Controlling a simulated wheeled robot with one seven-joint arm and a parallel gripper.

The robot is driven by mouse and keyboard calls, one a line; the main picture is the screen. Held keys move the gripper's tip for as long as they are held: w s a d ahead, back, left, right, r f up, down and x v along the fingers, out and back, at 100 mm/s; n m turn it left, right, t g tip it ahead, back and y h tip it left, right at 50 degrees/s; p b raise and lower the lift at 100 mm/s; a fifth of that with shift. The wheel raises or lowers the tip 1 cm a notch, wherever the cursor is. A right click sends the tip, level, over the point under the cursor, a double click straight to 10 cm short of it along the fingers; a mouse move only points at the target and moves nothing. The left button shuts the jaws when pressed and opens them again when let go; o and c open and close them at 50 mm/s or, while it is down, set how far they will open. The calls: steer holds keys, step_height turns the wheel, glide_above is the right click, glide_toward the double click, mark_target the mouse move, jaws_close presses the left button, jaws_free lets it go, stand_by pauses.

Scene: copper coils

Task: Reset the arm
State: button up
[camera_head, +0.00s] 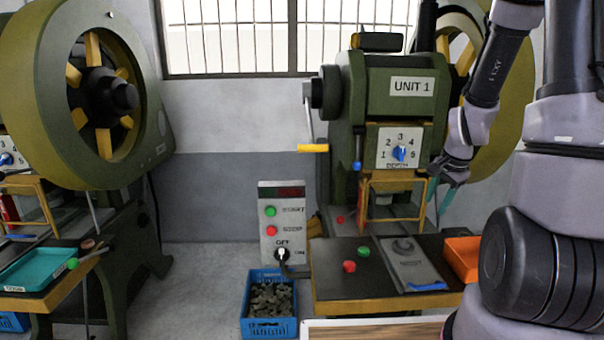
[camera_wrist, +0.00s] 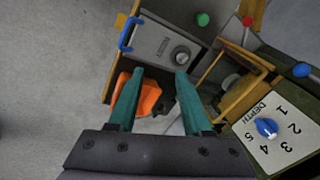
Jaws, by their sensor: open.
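My gripper (camera_head: 443,196) hangs from my arm at the right of the head view, in front of the right side of the green press marked UNIT 1 (camera_head: 412,86). Its two teal fingers point down and are apart, with nothing between them. In the wrist view my gripper (camera_wrist: 156,78) shows both fingers spread above an orange bin (camera_wrist: 148,96) and near the corner of the press table (camera_wrist: 135,40). The orange bin also shows in the head view (camera_head: 462,256), partly hidden by my arm.
The press has a depth dial (camera_head: 400,153), a yellow guard frame (camera_head: 364,190) and a yellow-handled crank (camera_head: 313,148). A control box (camera_head: 282,222) stands left of it. A blue crate (camera_head: 268,328) of dark pieces is on the floor. A second press (camera_head: 30,80) stands far left. Floor between presses is clear.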

steer(key=s+a+r+n+t, duration=0.1)
steer(key=s+a+r+n, duration=0.15)
steer(key=r, duration=0.45)
steer(key=s+a+r+n+t, duration=0.15)
steer(key=a+r, duration=0.25)
steer(key=r, duration=0.4)
steer(key=s+a+r+n+y, duration=0.1)
steer(key=s+a+r+n, duration=0.4)
steer(key=s+r, duration=0.5)
steer(key=s+t, duration=0.1)
steer(key=s, duration=0.1)
steer(key=shift+s+a+r+y, duration=0.25)
steer(key=shift+s+r+y, duration=0.1)
steer(key=shift+r+y, duration=0.05)
